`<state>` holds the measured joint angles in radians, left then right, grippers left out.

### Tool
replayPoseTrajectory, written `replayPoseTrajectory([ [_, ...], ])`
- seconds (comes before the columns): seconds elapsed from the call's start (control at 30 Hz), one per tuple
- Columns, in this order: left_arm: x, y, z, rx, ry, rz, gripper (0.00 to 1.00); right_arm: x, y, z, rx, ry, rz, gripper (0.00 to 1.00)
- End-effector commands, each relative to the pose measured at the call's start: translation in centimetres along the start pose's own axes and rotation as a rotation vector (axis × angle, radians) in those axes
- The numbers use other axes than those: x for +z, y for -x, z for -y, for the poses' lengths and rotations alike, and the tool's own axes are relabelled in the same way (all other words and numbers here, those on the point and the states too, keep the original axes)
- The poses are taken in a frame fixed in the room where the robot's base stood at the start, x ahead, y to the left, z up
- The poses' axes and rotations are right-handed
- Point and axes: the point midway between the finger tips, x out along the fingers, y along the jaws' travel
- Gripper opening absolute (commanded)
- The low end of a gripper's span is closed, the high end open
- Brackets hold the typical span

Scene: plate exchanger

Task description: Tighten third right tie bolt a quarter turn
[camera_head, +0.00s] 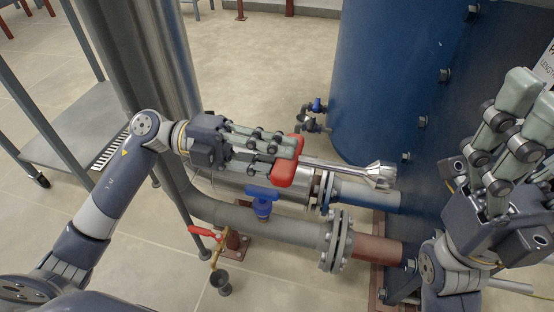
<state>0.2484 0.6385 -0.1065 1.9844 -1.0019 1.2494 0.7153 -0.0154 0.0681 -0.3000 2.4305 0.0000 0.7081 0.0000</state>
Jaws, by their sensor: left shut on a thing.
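My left gripper (285,158) is shut on the red handle (284,172) of a tool. The head is in front of the blue plate and looks apart from the bolts, though depth is hard to judge. Dark tie bolts run down the plate's edge, among them an upper one (445,75), a middle one (422,121) and a lower one (405,157). I cannot tell which is the third. My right gripper (530,105) is at the right edge, fingers up, holding nothing visible.
The blue plate (450,120) fills the right side, with a blue tank (380,80) behind it. Flanged pipes (285,225) with a blue-handled valve (262,195) and a red lever (207,233) lie below the tool. A steel column (150,55) stands at left. Tiled floor shows between.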

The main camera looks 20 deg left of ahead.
Motion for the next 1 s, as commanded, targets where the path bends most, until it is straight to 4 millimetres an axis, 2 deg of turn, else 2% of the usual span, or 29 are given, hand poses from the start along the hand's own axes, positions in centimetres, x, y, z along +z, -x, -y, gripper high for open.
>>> replayPoseTrajectory([
  [0.17,0.1,-1.0,0.1,-0.006,0.002,0.0,0.0,-0.1,0.0,0.0,0.001,-0.001,-0.002,0.72],
  [0.7,0.0,-8.4,0.1,-0.006,0.001,-0.001,0.0,0.0,0.2,0.0,0.005,-0.002,0.01,0.72],
  [1.0,0.1,-9.9,0.1,-0.004,0.0,0.001,0.0,0.0,0.2,0.0,0.005,-0.002,0.012,0.72],
])
